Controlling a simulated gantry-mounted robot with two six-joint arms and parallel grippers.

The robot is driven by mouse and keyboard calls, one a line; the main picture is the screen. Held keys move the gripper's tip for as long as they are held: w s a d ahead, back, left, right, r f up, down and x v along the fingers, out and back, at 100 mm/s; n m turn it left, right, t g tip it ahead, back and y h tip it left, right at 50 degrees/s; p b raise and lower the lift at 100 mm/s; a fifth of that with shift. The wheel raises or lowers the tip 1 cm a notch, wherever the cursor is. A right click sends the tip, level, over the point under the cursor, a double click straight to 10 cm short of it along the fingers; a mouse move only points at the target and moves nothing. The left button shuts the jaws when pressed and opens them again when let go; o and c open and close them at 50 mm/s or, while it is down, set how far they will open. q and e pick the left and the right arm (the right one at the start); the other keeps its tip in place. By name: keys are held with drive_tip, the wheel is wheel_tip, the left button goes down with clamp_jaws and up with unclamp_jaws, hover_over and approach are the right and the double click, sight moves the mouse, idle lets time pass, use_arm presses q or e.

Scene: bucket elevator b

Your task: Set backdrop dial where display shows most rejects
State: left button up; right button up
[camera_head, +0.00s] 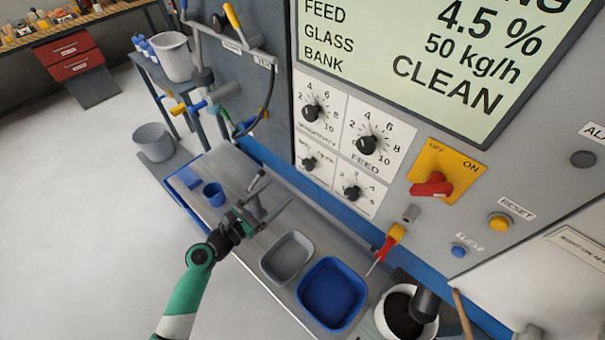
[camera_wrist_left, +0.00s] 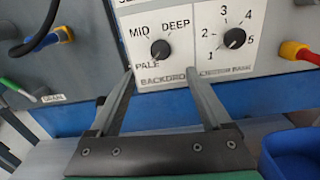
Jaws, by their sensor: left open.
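The backdrop dial is a small black knob (camera_head: 309,163) at the lower left of the white dial panels; in the left wrist view the knob (camera_wrist_left: 160,49) has the marks PALE, MID and DEEP. I cannot surely read its pointer. The display (camera_head: 405,60) is cut off at the top; it shows 4.5 %, FEED 50 kg/h, GLASS CLEAN and BANK, with no value visible for BANK. My left gripper (camera_head: 277,187) is open and empty, in front of and below the dial. In the left wrist view its fingers (camera_wrist_left: 160,72) point at the dial, apart from it.
Three other knobs sit close by, including the feed dial (camera_head: 367,145) and a 1-to-5 dial (camera_wrist_left: 235,38). A red switch (camera_head: 432,188) is on the right. Below are a grey tray (camera_head: 287,277), a blue tray (camera_head: 308,322) and a blue cup (camera_head: 214,194). A red-yellow tool (camera_head: 392,238) hangs nearby.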

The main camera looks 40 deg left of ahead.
sight(306, 166)
use_arm(q)
drive_tip(key=w+b, duration=0.1)
drive_tip(key=w, duration=1)
drive_tip(key=shift+w+a+b, duration=0.15)
drive_tip(key=shift+a+b, duration=0.05)
drive_tip(key=shift+b, duration=0.2)
clamp_jaws()
